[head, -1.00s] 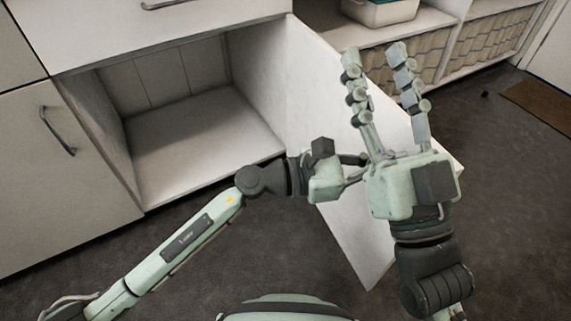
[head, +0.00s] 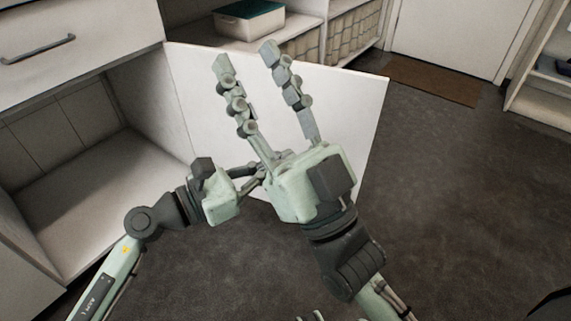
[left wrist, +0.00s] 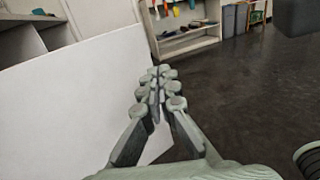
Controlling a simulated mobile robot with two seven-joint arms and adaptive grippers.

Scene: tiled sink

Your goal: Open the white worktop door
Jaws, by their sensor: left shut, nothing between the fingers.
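The white door (head: 345,110) of the low cabinet stands wide open, swung out to the right of the cupboard opening. Its hinged side is at the cabinet's right wall. My left gripper (head: 258,178) is shut and empty in front of the door's lower part; its fingers are partly hidden behind my right gripper's palm. In the left wrist view the closed left fingers (left wrist: 158,88) lie in front of the door panel (left wrist: 75,105), near its free edge. My right gripper (head: 245,60) is open, fingers spread, in front of the door, holding nothing. Contact with the door cannot be told.
The cupboard interior (head: 90,185) is empty where visible. A drawer with a dark handle (head: 40,50) is above it. The dark floor (head: 450,210) at right is clear.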

